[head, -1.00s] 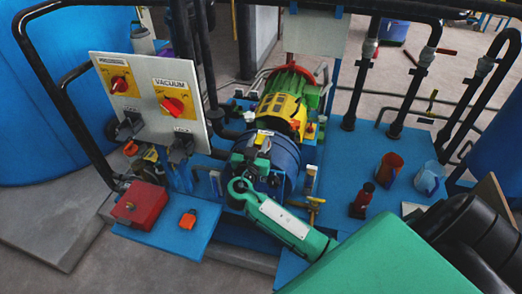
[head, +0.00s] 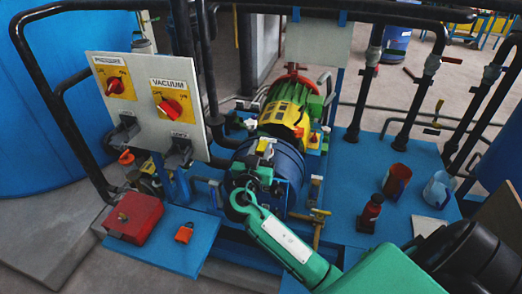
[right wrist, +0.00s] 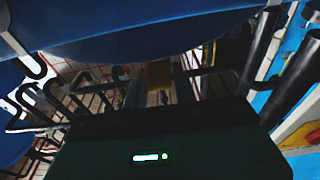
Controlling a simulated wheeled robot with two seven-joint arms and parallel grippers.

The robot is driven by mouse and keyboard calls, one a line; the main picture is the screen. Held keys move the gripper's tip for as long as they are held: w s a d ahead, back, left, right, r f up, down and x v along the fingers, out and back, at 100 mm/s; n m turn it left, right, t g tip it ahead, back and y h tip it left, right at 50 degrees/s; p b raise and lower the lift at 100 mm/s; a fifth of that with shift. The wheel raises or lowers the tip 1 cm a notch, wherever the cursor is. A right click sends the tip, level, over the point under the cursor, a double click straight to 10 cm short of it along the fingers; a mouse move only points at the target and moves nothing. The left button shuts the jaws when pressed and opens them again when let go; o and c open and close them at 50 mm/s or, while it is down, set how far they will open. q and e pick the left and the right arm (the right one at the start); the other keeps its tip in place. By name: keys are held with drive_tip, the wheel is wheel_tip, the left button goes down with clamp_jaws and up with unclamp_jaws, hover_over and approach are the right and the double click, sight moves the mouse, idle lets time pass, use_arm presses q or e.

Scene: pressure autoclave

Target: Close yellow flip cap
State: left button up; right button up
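A small yellow piece (head: 266,145), which may be the flip cap, sits on top of the blue cylinder (head: 285,160) in the middle of the head view. It is too small to tell whether it is raised or folded down. My right arm comes in from the lower right. Its teal end with my right gripper (head: 246,194) is at the near face of the cylinder, below the yellow piece. The fingers cannot be made out, and contact cannot be told. The right wrist view shows a large dark blue curved surface (right wrist: 150,35) close ahead. My left gripper is not in view.
A yellow and green motor (head: 285,118) stands behind the cylinder. A panel with red knobs (head: 150,95) is at left, and a red box (head: 133,217) and orange padlock (head: 184,232) are in front of it.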

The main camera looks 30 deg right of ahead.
drive_tip(key=o, duration=0.3)
drive_tip(key=shift+w+a+r, duration=0.1)
drive_tip(key=shift+a, duration=0.05)
use_arm(q)
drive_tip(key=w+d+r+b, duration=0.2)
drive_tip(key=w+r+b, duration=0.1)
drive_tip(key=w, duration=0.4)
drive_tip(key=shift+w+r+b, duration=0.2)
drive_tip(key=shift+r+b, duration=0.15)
drive_tip(key=shift+b, duration=0.15)
use_arm(e)
drive_tip(key=shift+v, duration=6.9)
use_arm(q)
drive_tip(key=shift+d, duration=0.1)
